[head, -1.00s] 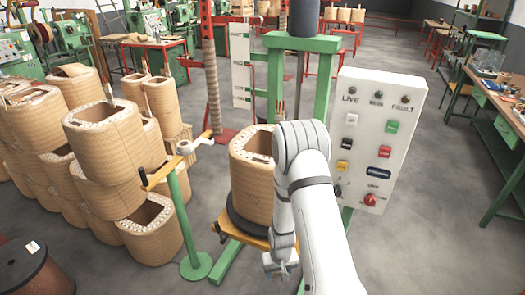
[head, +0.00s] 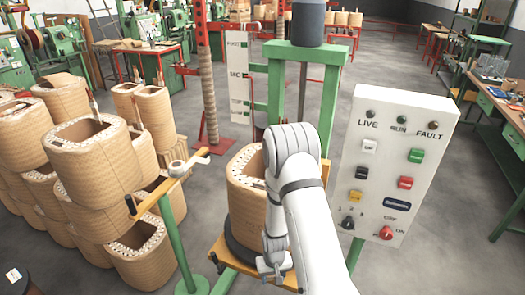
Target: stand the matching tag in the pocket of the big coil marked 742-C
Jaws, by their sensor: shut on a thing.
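A big tan wound coil (head: 243,215) stands upright on a dark round base on the stand, behind and left of my arm. Its right side is hidden by my arm, and I can read no marking or pocket on it. My gripper (head: 275,272) points down in front of the coil's lower part, near the stand's edge. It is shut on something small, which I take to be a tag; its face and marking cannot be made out. A small white label (head: 13,275) lies on a dark round top at the lower left.
Other big coils (head: 95,190) are stacked at the left. A green post with a yellow bar and crank (head: 178,168) stands between them and my arm. A control panel (head: 392,165) stands close at the right. Grey floor is open beyond the panel, before the green bench (head: 505,130).

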